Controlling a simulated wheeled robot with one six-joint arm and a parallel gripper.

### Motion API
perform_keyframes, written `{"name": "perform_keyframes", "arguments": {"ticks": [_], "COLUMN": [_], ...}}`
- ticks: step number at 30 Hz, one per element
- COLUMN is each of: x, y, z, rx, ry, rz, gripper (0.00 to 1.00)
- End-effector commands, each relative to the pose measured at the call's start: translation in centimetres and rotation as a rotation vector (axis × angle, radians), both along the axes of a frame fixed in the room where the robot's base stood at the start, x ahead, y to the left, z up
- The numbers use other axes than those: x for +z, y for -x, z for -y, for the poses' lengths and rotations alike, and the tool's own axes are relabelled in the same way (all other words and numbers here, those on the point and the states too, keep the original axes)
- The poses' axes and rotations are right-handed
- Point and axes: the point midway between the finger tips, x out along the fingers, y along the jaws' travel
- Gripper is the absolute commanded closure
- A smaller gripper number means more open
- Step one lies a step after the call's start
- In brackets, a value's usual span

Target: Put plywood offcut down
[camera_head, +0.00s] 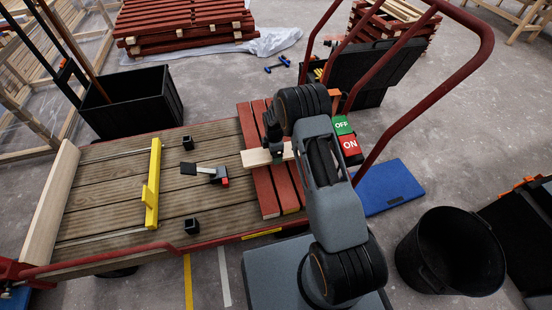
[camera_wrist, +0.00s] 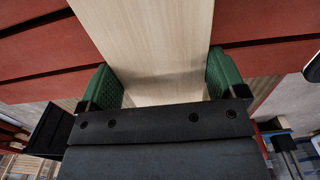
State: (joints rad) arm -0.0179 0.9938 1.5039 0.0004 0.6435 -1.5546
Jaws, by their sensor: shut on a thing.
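The plywood offcut (camera_head: 262,156) is a pale flat board. It lies across or just above the red battens (camera_head: 264,190) at the right end of the decked cart; I cannot tell whether it touches them. My gripper (camera_head: 275,150) is at the offcut's right part, partly hidden by my arm. In the wrist view, the green finger pads of my gripper (camera_wrist: 165,85) are on both sides of the offcut (camera_wrist: 155,35), shut on its edges. The red battens (camera_wrist: 35,60) show behind it.
On the deck (camera_head: 105,190) are a yellow bar (camera_head: 153,185), a dark-headed tool (camera_head: 205,171) and small black blocks. A black bin (camera_head: 130,100) stands behind. A black bucket (camera_head: 450,252), a blue mat (camera_head: 388,187) and a red rail (camera_head: 400,110) are on the right.

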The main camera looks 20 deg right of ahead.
Motion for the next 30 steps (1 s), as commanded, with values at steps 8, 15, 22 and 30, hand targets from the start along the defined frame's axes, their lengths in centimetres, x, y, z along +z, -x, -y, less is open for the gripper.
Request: {"name": "perform_keyframes", "arguments": {"ticks": [8, 15, 22, 30], "x": [-1.2, -4.4, -4.3, -4.7], "y": [-0.6, -0.8, -0.8, -0.7], "z": [0.7, 0.9, 0.9, 0.9], "rx": [-0.002, -0.001, -0.001, -0.001], "ry": [0.000, 0.000, 0.000, 0.000], "rz": [0.001, 0.000, 0.001, 0.000], "gripper": [0.41, 0.41, 0.41, 0.05]}}
